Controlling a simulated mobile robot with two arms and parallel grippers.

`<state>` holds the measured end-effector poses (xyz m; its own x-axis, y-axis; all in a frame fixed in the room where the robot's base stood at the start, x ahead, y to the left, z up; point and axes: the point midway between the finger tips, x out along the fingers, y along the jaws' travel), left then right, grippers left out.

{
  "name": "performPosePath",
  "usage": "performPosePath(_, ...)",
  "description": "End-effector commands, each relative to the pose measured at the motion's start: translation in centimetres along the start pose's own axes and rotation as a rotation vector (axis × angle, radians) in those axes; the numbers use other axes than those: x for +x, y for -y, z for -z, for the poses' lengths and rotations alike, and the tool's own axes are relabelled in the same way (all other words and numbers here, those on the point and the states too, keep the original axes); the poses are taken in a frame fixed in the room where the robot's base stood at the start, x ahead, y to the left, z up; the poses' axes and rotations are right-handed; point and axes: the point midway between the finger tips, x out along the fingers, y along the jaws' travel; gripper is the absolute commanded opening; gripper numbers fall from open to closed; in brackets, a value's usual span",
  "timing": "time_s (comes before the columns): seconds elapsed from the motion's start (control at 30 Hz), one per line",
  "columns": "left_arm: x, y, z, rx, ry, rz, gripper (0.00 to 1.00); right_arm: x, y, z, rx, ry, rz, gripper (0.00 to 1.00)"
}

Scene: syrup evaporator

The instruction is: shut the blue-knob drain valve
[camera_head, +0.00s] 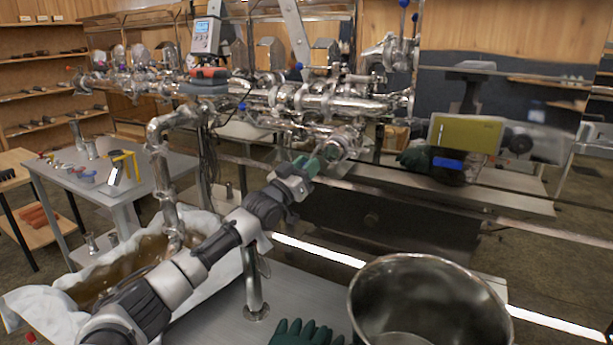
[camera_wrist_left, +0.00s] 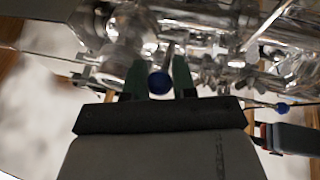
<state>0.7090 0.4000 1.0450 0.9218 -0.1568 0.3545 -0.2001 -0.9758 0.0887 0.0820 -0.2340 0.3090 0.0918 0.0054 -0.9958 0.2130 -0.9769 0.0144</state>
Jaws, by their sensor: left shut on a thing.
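My left gripper (camera_head: 308,165) reaches to the metal pipework, with its green fingers at the lower pipes in the head view. In the left wrist view, a round blue knob (camera_wrist_left: 160,83) sits between the two green fingers of the left gripper (camera_wrist_left: 159,75), which is shut on it. The valve body behind the knob is hard to make out among shiny pipes. In the head view the gripper hides this knob. My right gripper is not in view.
Dense metal pipework (camera_head: 320,100) with other blue knobs (camera_head: 299,66) surrounds the gripper. A steel pot (camera_head: 430,300) stands at front right, beside green gloves (camera_head: 305,332). A cloth-lined tub (camera_head: 215,265) of brown liquid lies under my left arm. A grey side table (camera_head: 100,170) is at left.

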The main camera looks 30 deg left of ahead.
Motion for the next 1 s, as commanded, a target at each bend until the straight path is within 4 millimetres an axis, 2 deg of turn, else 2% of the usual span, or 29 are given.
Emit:
performPosePath(0.3,0.0,0.0,0.1,0.000,-0.002,0.000,0.00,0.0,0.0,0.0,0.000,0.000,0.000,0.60)
performPosePath(0.33,0.0,0.0,0.1,0.000,-0.002,0.000,0.31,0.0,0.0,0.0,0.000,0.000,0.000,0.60)
performPosePath(0.4,0.0,0.0,0.1,0.000,-0.002,0.000,0.37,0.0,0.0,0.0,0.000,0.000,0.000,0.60)
performPosePath(0.73,-0.4,0.0,-0.1,-0.001,0.000,-0.001,0.37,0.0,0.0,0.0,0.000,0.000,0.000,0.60)
performPosePath(1.0,-4.0,0.0,-0.3,-0.001,0.002,-0.001,0.37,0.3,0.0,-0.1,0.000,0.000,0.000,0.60)
